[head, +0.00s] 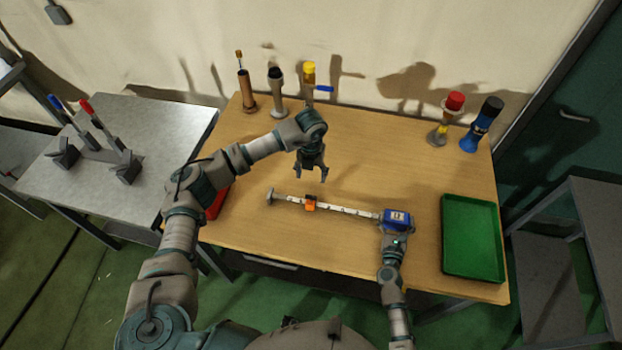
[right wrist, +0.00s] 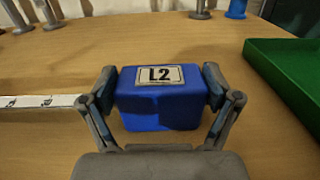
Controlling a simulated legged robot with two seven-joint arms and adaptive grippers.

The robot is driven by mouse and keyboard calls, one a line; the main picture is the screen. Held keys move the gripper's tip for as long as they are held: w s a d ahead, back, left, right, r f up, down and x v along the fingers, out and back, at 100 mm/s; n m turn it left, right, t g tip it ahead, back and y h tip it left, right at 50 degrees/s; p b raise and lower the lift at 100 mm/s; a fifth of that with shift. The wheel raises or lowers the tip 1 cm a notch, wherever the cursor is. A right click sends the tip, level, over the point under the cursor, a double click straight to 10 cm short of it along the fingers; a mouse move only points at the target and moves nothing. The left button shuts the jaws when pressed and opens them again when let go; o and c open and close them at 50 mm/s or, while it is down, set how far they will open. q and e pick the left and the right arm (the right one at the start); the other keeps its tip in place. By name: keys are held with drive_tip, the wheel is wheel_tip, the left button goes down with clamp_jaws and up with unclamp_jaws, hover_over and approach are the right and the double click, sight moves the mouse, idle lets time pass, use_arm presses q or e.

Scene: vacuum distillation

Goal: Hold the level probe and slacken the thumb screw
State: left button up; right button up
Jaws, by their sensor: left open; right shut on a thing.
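The level probe lies across the middle of the wooden table, with a blue head (head: 397,217) at its right end and a white marked rod (head: 345,209) running left to a grey tip. An orange block (head: 310,203), which may carry the thumb screw, sits around the rod; the screw is too small to tell. My right gripper (right wrist: 160,90) is shut on the blue head, one finger on each side of its "L2" label; it also shows in the head view (head: 395,232). My left gripper (head: 310,175) is open and empty, pointing down behind the orange block, apart from it.
A green tray (head: 447,235) stands at the right. Several upright items line the back, including a yellow-topped one (head: 309,72) and a blue one (head: 480,128). A red object (head: 217,203) is partly hidden by my left arm. A grey side table (head: 180,120) holds levers.

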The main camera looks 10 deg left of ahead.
drive_tip(key=shift+f, duration=0.1)
drive_tip(key=o, duration=1.6)
drive_tip(key=s, duration=1.1)
drive_tip(key=shift+s, duration=0.4)
drive_tip(key=shift+s, duration=0.1)
